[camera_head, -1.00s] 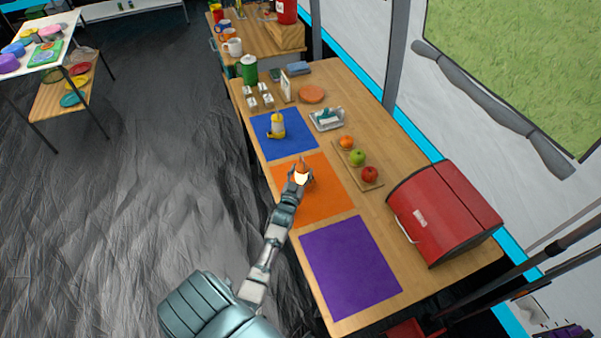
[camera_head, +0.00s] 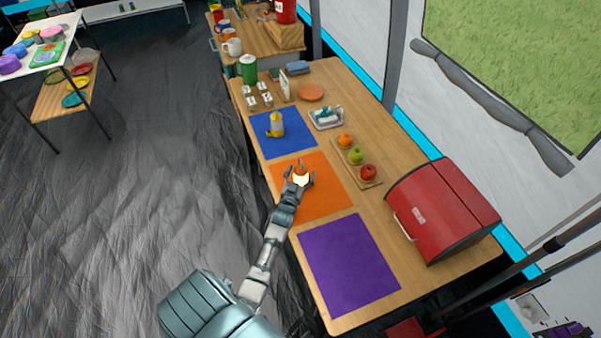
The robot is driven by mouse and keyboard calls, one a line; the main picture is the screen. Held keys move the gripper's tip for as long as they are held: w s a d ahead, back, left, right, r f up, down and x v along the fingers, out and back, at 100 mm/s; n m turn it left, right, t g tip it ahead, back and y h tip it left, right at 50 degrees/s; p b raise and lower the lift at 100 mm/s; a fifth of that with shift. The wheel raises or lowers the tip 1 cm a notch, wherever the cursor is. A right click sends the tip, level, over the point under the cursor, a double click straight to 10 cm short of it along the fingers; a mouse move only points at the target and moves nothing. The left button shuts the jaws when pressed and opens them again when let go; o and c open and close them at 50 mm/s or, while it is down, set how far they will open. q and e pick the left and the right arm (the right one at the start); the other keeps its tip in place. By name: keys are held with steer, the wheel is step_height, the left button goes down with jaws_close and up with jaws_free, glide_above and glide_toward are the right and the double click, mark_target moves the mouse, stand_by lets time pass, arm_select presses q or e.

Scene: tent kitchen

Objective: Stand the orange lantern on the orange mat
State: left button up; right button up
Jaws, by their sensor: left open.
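The orange mat (camera_head: 325,198) lies on the wooden table between a blue mat and a purple mat. My left gripper (camera_head: 302,172) is over the far left part of the orange mat, its fingers spread open. The small orange lantern (camera_head: 301,179), with a bright glowing part, shows between the fingers. Much of it is hidden by the gripper, and I cannot tell whether its base touches the mat or whether it is quite upright. My right gripper is not in view.
A yellow lantern (camera_head: 276,126) stands on the blue mat (camera_head: 299,143). The purple mat (camera_head: 348,264) is bare. A board with an orange and apples (camera_head: 368,172) lies right of the orange mat. A red bread box (camera_head: 443,212) stands at the right.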

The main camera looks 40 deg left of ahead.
arm_select(q)
steer(key=shift+d+r, duration=0.1)
steer(key=shift+r, duration=0.15)
steer(key=shift+r+p, duration=0.35)
steer(key=shift+r, duration=0.1)
steer(key=v, duration=1.2)
steer(key=shift+p, duration=0.35)
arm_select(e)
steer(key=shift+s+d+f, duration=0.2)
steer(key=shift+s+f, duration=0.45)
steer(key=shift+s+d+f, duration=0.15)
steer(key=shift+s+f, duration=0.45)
arm_select(q)
steer(key=shift+f, duration=0.15)
